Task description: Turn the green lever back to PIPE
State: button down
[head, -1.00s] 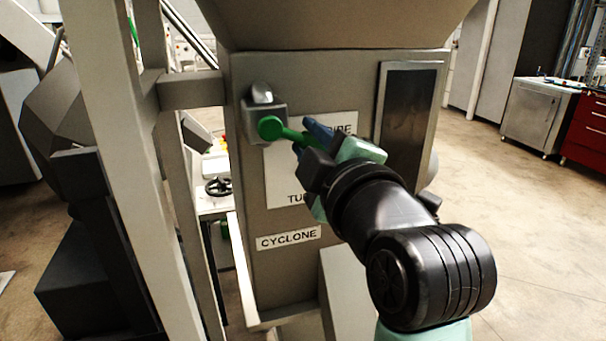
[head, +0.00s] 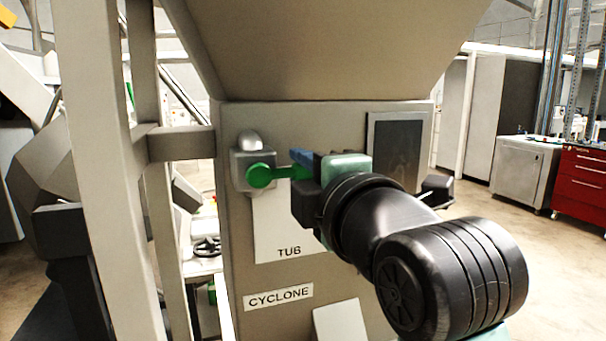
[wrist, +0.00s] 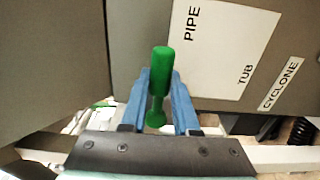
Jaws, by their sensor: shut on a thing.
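The green lever (head: 260,175) sits on a grey mount on the front of the beige machine housing. Its arm points to the right in the head view, close to level. My gripper (head: 300,162) is shut on the lever's outer part. In the wrist view the green lever (wrist: 161,75) lies between the two blue fingers of my gripper (wrist: 160,85). The white label plate (head: 275,225) reads TUB at its bottom in the head view, and my gripper hides its upper part. The wrist view shows both PIPE and TUB on the plate (wrist: 225,50).
A CYCLONE label (head: 278,297) is below the plate. A dark window panel (head: 398,150) is to the right, close to my wrist. A beige frame post (head: 95,180) stands at the left. Open floor lies at the right, before a red cabinet (head: 583,180).

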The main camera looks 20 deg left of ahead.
jog(key=c, duration=0.7)
grip_release()
jog(key=shift+o, duration=0.2)
jog(key=b+v, duration=0.2)
jog(key=v, duration=1.1)
jog(key=shift+r, duration=0.1)
